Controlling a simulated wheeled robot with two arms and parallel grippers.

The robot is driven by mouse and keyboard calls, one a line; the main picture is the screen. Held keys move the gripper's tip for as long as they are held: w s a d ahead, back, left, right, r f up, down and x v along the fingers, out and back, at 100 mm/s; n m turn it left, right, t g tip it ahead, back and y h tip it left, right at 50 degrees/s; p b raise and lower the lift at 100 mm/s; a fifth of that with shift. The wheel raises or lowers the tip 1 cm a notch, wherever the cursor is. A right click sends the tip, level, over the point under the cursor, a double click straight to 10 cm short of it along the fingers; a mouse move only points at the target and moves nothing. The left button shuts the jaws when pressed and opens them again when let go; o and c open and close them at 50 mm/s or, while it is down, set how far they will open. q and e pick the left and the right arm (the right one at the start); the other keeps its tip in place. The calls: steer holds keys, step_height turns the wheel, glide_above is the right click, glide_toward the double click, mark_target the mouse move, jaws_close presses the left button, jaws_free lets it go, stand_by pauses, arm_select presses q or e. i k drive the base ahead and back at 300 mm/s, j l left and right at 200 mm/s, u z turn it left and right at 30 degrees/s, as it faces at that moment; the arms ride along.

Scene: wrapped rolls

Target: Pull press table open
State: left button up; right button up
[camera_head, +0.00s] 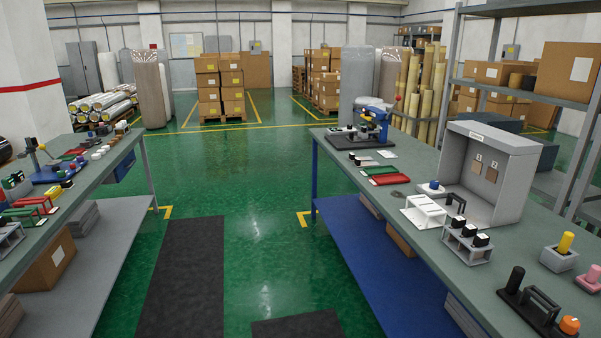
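A small blue press (374,122) with a red-tipped lever stands on a black base plate (346,142) at the far end of the right workbench (425,172). Whether its table is open or shut is too small to tell. A second blue device (55,173) with a lever stands on the left workbench (100,170). Neither of my grippers is in view, and nothing is seen touching the press.
Red and green trays (385,175), a white rack (424,211) and a grey open booth (492,170) stand nearer on the right bench. A black-handled fixture (540,305) is at the front right. The green floor between the benches is clear, with dark mats (183,280).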

mark_target(362, 137)
steer(key=i, duration=2.65)
